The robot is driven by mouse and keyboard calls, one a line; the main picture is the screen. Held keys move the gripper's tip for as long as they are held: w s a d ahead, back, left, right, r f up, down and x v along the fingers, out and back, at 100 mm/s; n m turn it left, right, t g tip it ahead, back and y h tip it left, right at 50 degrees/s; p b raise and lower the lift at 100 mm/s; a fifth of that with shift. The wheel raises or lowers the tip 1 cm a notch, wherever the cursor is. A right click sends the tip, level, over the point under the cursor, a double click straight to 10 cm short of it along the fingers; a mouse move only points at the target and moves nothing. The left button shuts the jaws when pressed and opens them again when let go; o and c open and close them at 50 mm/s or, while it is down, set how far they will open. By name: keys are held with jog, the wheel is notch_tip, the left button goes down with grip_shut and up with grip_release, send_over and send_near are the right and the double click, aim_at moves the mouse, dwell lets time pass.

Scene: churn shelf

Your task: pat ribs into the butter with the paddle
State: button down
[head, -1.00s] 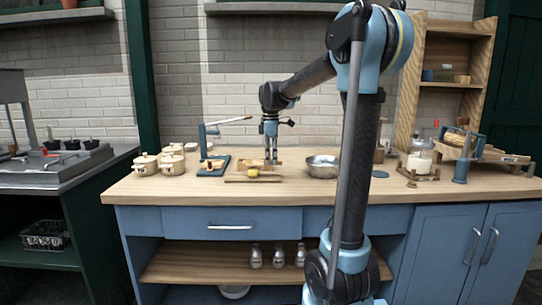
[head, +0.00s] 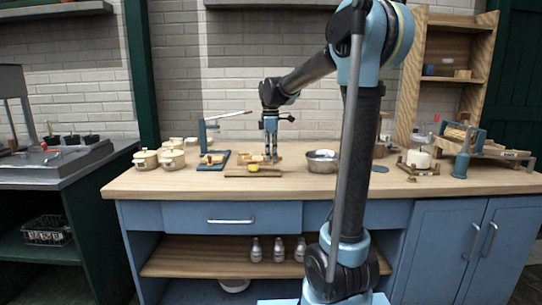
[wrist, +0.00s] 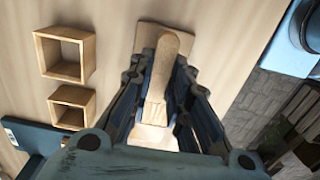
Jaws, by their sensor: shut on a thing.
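My gripper (head: 271,157) is shut on a wooden paddle, low over the back right part of a wooden board (head: 235,174) on the counter. In the wrist view the paddle (wrist: 172,45) shows as a pale wooden strip with a rounded end between the dark fingers (wrist: 158,108). The butter (head: 253,166) is a small yellow lump on the board, just left of and in front of the gripper. I cannot tell whether the paddle touches it.
A metal bowl (head: 322,161) stands close on the right. A blue stand with a lever (head: 203,138) and lidded pots (head: 172,160) are on the left. In the wrist view two square wooden frames (wrist: 42,57) lie on the counter. The counter front is clear.

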jog(key=shift+f, duration=0.45)
dwell(1.3)
jog(key=shift+r, duration=0.1)
jog(key=shift+r, duration=3.4)
